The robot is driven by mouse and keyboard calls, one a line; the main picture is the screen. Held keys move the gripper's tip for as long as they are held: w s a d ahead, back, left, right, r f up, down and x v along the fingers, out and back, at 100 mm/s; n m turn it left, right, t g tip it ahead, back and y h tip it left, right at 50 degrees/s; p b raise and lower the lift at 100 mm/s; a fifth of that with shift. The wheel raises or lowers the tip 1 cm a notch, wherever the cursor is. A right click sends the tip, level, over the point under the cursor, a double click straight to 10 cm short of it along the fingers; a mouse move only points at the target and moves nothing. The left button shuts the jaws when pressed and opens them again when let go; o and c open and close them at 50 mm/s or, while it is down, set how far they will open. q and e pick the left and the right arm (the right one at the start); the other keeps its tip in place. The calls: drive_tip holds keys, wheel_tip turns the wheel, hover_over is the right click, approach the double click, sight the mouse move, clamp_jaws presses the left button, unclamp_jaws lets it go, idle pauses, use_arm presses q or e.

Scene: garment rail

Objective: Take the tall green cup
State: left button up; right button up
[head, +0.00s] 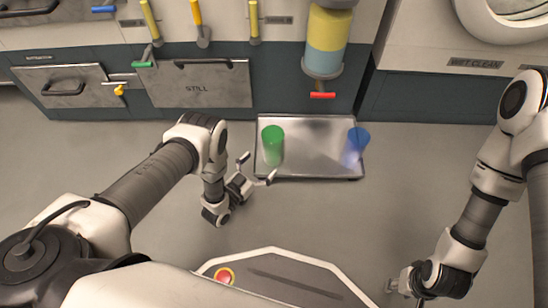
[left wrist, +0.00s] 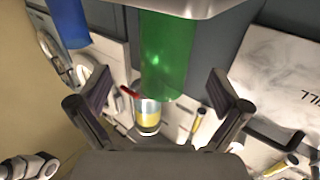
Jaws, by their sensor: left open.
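The tall green cup (head: 273,143) stands upright on the left part of a metal tray (head: 312,132) on the floor. My left gripper (head: 258,167) is open, just to the left of and nearer than the green cup, with its fingers pointing toward the tray. In the left wrist view, which looks upside down, the green cup (left wrist: 167,55) shows beyond the two spread fingers, roughly between them; no contact shows. My right gripper (head: 393,285) is low at the right, away from the tray; its finger opening is too small to tell.
A blue cup (head: 355,142) stands at the tray's right side; it also shows in the left wrist view (left wrist: 68,22). Behind the tray are cabinets and a dispenser (head: 327,42) with a red tap (head: 322,95). The floor around the tray's front is clear.

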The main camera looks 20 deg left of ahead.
sight(267, 153)
use_arm(q)
drive_tip(key=b+x, duration=0.1)
drive_tip(key=x, duration=0.1)
drive_tip(key=b+x, duration=0.1)
drive_tip(key=x, duration=0.1)
drive_tip(key=b+x, duration=0.2)
drive_tip(key=shift+w+a+r, duration=0.15)
drive_tip(key=shift+w+a, duration=0.1)
drive_tip(key=shift+w, duration=0.2)
drive_tip(key=shift+w+r, duration=0.1)
drive_tip(key=shift+w, duration=0.2)
drive_tip(key=shift+r, duration=0.15)
drive_tip(key=c, duration=1.2)
